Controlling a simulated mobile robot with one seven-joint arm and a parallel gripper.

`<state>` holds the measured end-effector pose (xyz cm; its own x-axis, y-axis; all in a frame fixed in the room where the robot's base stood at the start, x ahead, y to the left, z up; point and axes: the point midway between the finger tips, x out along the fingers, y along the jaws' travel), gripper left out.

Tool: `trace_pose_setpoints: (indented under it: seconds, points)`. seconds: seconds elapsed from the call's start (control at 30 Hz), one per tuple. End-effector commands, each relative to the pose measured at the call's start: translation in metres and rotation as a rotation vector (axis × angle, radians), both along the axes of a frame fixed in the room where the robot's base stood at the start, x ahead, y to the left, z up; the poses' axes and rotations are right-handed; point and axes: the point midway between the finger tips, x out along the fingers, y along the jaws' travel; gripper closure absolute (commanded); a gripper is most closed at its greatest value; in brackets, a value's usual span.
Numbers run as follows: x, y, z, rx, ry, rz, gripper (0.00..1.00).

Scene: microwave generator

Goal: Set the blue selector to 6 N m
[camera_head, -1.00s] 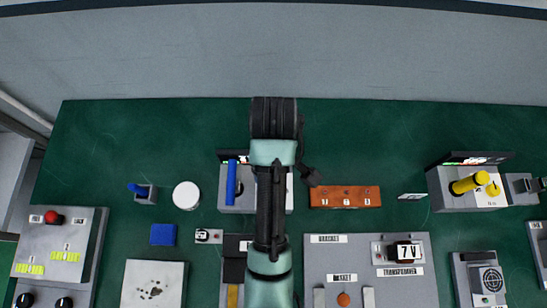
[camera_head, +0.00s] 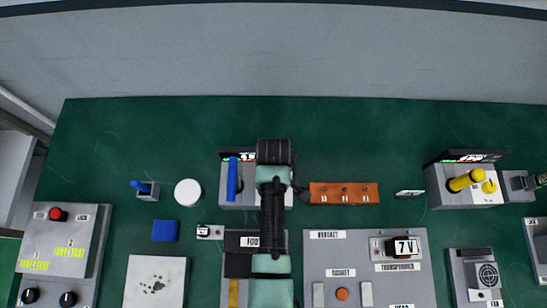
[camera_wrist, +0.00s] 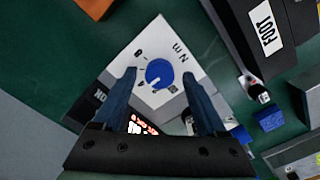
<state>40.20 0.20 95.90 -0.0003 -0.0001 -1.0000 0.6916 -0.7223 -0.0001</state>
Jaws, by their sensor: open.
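The blue selector (camera_wrist: 160,72) is a round knob on a white panel (camera_wrist: 177,38) marked "N m", with small marks around it. A small pale mark shows near its lower edge in the wrist view; I cannot read the setting. My gripper (camera_wrist: 158,75) is open, its two dark blue fingers on either side of the knob in the picture. I cannot tell whether the tips are level with it or above it. In the head view my arm hides the selector and my fingertips.
The block labelled "FOOT" (camera_wrist: 266,28), a blue block (camera_head: 164,231) and a white disc (camera_head: 188,193) are near. An orange numbered strip (camera_head: 343,193) lies to the right.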

Motion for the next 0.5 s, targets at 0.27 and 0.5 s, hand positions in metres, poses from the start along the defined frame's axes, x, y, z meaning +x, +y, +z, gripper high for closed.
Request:
trace_pose_setpoints:
  seconds: [0.27, 0.5]
  points:
    - [0.0003, 0.0000, 0.0003, 0.000, 0.000, 0.000, 0.42]
    - [0.0002, 0.0001, 0.0004, 0.000, 0.000, 0.000, 0.85]
